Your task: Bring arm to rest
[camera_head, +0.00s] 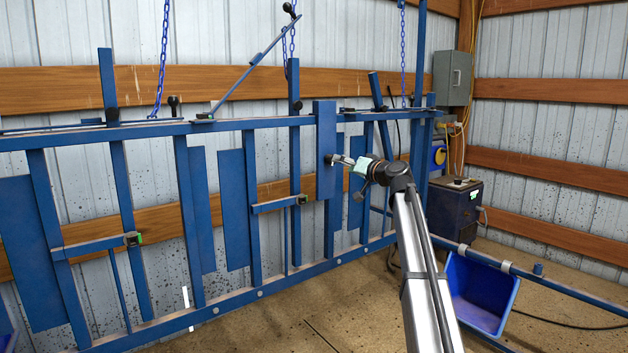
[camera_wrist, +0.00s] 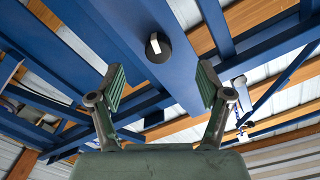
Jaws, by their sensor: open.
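My gripper (camera_head: 343,160) is at the end of my arm, which reaches up from the lower right toward the blue metal frame (camera_head: 262,122). In the wrist view my gripper (camera_wrist: 164,88) is open, with its two fingers wide apart and nothing between them. A black round knob with a white mark (camera_wrist: 157,47) is on a broad blue panel (camera_wrist: 128,22) ahead of the fingers. In the head view the panel (camera_head: 325,120) is upright and the gripper's tip is close to it. I cannot tell whether they touch.
Blue chains (camera_head: 162,60) hang above the frame. A blue bin (camera_head: 482,292) stands on the floor to the right of my arm, near a low blue rail (camera_head: 560,290). A dark cabinet (camera_head: 452,208) and a grey electrical box (camera_head: 453,78) are behind. The floor at the lower left centre is clear.

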